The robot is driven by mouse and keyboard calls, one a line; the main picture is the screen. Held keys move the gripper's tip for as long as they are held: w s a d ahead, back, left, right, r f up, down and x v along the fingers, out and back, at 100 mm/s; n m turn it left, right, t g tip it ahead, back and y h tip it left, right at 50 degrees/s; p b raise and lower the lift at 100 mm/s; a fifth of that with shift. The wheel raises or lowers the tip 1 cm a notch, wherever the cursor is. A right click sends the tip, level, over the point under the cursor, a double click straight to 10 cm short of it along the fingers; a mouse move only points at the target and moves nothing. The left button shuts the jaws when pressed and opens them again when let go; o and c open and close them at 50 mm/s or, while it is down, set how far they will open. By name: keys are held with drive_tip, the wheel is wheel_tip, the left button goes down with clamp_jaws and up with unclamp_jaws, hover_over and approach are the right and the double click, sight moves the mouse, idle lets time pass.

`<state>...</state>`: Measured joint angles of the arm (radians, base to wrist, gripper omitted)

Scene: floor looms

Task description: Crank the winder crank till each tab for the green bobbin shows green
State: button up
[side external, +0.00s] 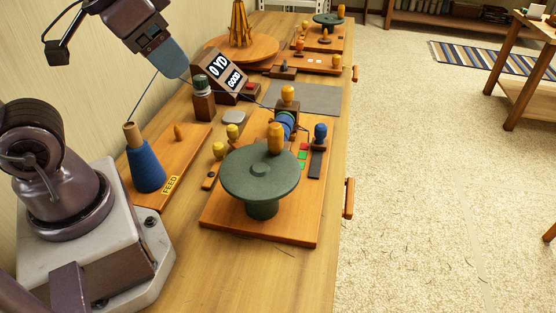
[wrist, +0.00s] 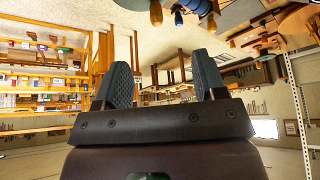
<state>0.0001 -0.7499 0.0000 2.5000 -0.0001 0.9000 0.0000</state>
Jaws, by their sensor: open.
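In the side external view, the winder crank is a dark green disc (side external: 262,172) on a post at the front of an orange-brown board. An upright yellow-orange knob (side external: 276,139) stands on its far rim. Behind it a bobbin wound with blue (side external: 285,124) sits in a wooden holder. Small red and green tabs (side external: 302,155) lie just right of it; their exact split is too small to tell. I cannot pick out a green bobbin. My gripper (side external: 170,60) is high at the back left, well apart from the crank. In the wrist view my gripper (wrist: 163,68) is open and empty.
A blue thread cone (side external: 146,165) stands on the FEED board (side external: 186,160); its thread runs up near my gripper. A blue-knobbed slider (side external: 318,152) stands right of the tabs. A second green disc (side external: 328,19) is at the far end.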

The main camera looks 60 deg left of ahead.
drive_tip(key=shift+f, duration=0.15)
drive_tip(key=n+g, duration=0.6)
drive_tip(key=n, duration=0.2)
hover_over(276, 139)
drive_tip(key=a, duration=0.1)
drive_tip(key=f, duration=0.8)
drive_tip(key=shift+w+a, duration=0.15)
drive_tip(key=shift+w, duration=0.2)
drive_tip(key=shift+r+n, duration=0.2)
drive_tip(key=shift+n, duration=0.1)
drive_tip(key=shift+f, duration=0.25)
wheel_tip(276, 139, down, 12)
drive_tip(key=shift+f, duration=0.25)
